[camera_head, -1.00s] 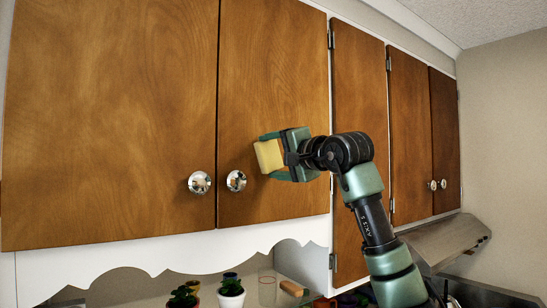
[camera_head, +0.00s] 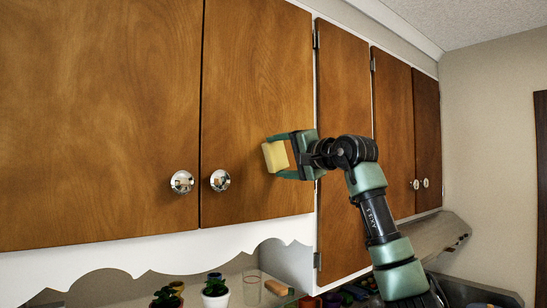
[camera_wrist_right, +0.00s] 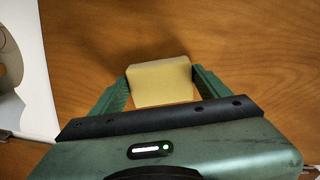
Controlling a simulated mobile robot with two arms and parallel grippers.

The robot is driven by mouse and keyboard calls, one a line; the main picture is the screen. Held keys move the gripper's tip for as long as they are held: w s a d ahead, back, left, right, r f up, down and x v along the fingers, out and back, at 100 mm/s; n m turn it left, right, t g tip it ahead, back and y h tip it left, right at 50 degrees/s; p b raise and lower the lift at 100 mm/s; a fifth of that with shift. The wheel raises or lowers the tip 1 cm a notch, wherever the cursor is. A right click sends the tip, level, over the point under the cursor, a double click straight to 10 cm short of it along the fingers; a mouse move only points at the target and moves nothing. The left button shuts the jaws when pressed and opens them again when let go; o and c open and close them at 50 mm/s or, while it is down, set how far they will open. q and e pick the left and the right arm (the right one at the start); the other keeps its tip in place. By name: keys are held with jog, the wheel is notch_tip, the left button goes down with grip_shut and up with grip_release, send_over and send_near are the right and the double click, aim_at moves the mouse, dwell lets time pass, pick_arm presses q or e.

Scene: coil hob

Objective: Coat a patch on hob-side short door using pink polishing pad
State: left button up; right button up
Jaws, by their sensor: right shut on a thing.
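My right gripper (camera_head: 281,156) is shut on a pale yellow block-like pad (camera_head: 275,156); no pink pad shows. The wrist view shows the pad (camera_wrist_right: 160,82) between both green fingers, its outer face toward brown wood. The pad is in front of the second wooden door from the left (camera_head: 255,80), right of its round knob (camera_head: 220,180). I cannot tell whether it touches the wood. Two shorter doors (camera_head: 392,130) (camera_head: 427,140) are above the range hood at the right. I cannot tell which door is the hob-side short one. My left gripper is out of view.
A tall narrow door (camera_head: 343,120) stands behind my right arm. A large door (camera_head: 90,110) with a knob (camera_head: 182,182) is at the left. The range hood (camera_head: 430,238) juts out at the lower right. Potted plants (camera_head: 215,292) and a glass (camera_head: 252,288) stand below.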

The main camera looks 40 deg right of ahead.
jog(key=shift+s+d, duration=0.2)
jog(key=shift+d, duration=1.85)
jog(key=shift+w+a+r, duration=0.2)
jog(key=shift+a+r, duration=0.1)
jog(key=shift+a, duration=1.6)
jog(key=shift+w+a+r, duration=0.25)
jog(key=shift+a+r, duration=0.1)
jog(key=shift+a, duration=1.55)
jog(key=shift+w+a+r, duration=0.2)
jog(key=shift+a+r, duration=0.1)
jog(key=shift+a, duration=1.6)
jog(key=shift+r, duration=0.95)
jog(key=s+d, duration=0.1)
jog(key=d, duration=1)
jog(key=shift+s+d, duration=0.15)
jog(key=shift+d, duration=0.1)
jog(key=shift+s+a, duration=0.2)
jog(key=shift+s, duration=1.3)
jog(key=shift+s+a, duration=0.2)
jog(key=shift+s, duration=1.25)
